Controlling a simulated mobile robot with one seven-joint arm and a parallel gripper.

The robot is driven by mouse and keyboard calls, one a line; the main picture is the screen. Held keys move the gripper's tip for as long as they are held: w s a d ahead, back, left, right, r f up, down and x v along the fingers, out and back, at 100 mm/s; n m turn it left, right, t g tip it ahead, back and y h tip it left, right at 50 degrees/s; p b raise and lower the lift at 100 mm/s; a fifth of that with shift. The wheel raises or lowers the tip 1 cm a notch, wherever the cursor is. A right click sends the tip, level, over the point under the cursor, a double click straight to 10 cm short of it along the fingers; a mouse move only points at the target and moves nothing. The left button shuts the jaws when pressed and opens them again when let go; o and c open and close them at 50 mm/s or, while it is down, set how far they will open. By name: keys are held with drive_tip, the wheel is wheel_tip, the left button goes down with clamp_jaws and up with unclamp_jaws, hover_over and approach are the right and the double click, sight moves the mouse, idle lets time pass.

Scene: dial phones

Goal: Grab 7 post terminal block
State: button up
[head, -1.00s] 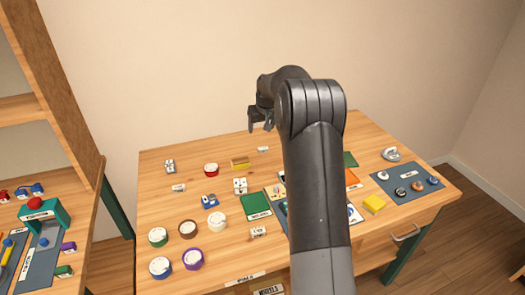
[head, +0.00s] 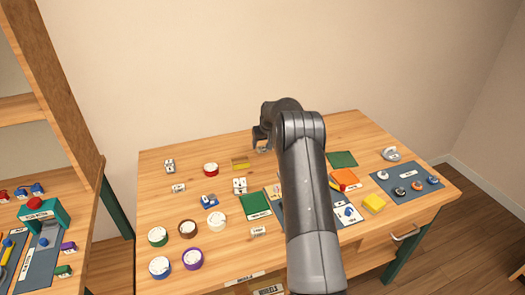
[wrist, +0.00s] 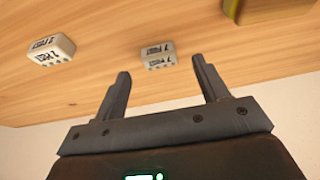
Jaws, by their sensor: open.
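A small white block (wrist: 159,56) with a dark printed label and a row of dark marks lies on the table in the wrist view. It sits ahead of and between my fingertips, apart from both. A second, similar white block (wrist: 50,49) lies to its left. Both labels seem to read "post", but I cannot read the numbers surely. My gripper (wrist: 160,68) is open and empty. In the head view my gripper (head: 263,143) is low at the table's back edge, partly hidden by my arm.
A yellow block (head: 240,163) lies just left of my gripper; its side shows in the wrist view (wrist: 268,8). More white blocks (head: 178,188), a red-rimmed round piece (head: 211,169) and a green board (head: 255,206) lie nearby. The wall stands close behind the table.

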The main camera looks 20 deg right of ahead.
sight(263, 148)
drive_tip(key=shift+x, duration=1.95)
drive_tip(key=shift+d, duration=0.1)
drive_tip(key=c, duration=1.1)
drive_tip(key=shift+o, duration=0.2)
